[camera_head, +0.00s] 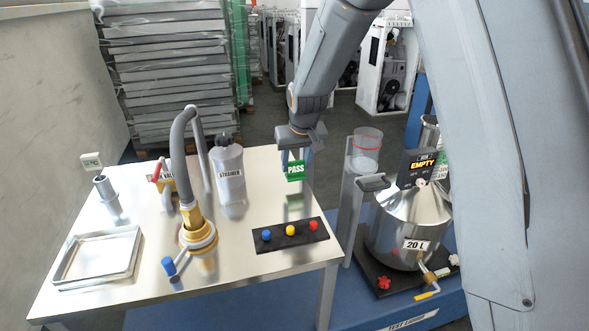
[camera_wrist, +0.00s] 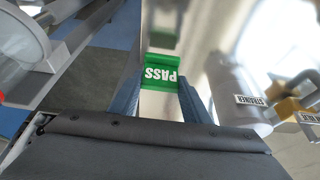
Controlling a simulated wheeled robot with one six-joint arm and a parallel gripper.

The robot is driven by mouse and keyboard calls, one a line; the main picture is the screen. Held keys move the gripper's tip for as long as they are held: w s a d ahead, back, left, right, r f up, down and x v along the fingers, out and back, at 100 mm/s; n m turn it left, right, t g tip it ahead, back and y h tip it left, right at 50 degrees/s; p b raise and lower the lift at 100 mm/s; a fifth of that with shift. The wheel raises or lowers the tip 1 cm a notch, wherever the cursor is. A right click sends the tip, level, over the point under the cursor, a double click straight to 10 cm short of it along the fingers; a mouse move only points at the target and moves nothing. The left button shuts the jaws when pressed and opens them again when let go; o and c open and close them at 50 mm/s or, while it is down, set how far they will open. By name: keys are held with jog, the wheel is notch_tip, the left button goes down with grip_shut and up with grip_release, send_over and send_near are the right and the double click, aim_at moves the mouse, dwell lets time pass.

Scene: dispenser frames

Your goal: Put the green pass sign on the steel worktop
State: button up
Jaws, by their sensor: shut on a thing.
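The green pass sign (camera_head: 295,171) with white lettering hangs from my gripper (camera_head: 293,157), above the back right part of the steel worktop (camera_head: 215,270). A green reflection shows on the shiny top below it, with a gap between. In the wrist view the sign (camera_wrist: 160,75) sits between the two blue-grey fingers of my gripper (camera_wrist: 162,92), its lettering upside down. The fingers are shut on it. The worktop (camera_wrist: 205,85) shows behind the sign.
A bottle marked strainer (camera_head: 230,175) stands left of the sign. A black strip with blue, yellow and red buttons (camera_head: 290,236) lies in front. A brass fitting with a hose (camera_head: 197,232) and a steel tray (camera_head: 100,255) are further left. A steel 20 L vessel (camera_head: 408,222) stands right.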

aim_at(296, 170)
jog(key=shift+w, duration=0.2)
jog(key=shift+f, duration=0.2)
jog(key=shift+f+b, duration=1.2)
jog(key=shift+f, duration=0.35)
jog(key=shift+f, duration=0.15)
jog(key=o, duration=1.1)
jog(key=shift+c, duration=0.2)
